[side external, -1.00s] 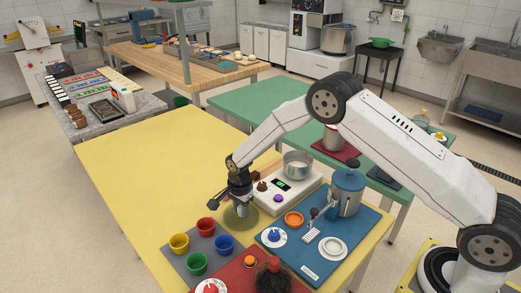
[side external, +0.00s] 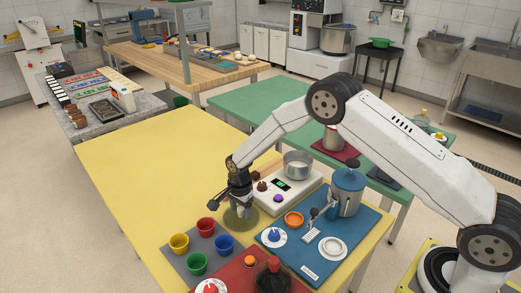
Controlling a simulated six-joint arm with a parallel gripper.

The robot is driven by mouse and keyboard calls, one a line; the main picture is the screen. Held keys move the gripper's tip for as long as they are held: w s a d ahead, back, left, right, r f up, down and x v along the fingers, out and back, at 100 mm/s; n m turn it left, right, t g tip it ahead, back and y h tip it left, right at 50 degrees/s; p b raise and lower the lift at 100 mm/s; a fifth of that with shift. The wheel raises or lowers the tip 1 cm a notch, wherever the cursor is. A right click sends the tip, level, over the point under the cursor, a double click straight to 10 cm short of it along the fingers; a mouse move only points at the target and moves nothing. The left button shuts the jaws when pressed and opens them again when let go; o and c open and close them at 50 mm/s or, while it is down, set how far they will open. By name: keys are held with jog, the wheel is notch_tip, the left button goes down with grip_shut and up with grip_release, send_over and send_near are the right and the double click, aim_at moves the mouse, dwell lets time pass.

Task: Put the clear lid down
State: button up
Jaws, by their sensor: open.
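The clear lid (side external: 242,222) shows as a see-through, olive-tinted round disc on the yellow table top (side external: 140,170), to the left of the white scale. It looks flat on the table. My gripper (side external: 240,204) points down right above the lid's middle, with its jaws open. The gripper hides the lid's centre and back edge, so I cannot tell whether the fingers still touch it.
A white scale (side external: 300,187) with a metal pot (side external: 297,164) stands right of the gripper. Coloured cups (side external: 197,262) on a grey mat are in front. A blue mat (side external: 318,262) holds a blue canister (side external: 347,190). The yellow table is clear at left.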

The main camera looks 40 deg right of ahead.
aim_at(243, 209)
notch_tip(243, 209, up, 12)
jog(key=shift+s, duration=0.15)
dwell(0.5)
dwell(0.4)
jog(key=shift+s+d, duration=0.1)
jog(key=s+d+r+n+t, duration=0.1)
jog(key=s+d+r+n, duration=0.1)
jog(key=s+n, duration=0.6)
jog(key=s+d+r+n+t, duration=0.1)
jog(key=s+d+r+n, duration=0.2)
jog(key=s+n, duration=0.5)
jog(key=s, duration=0.9)
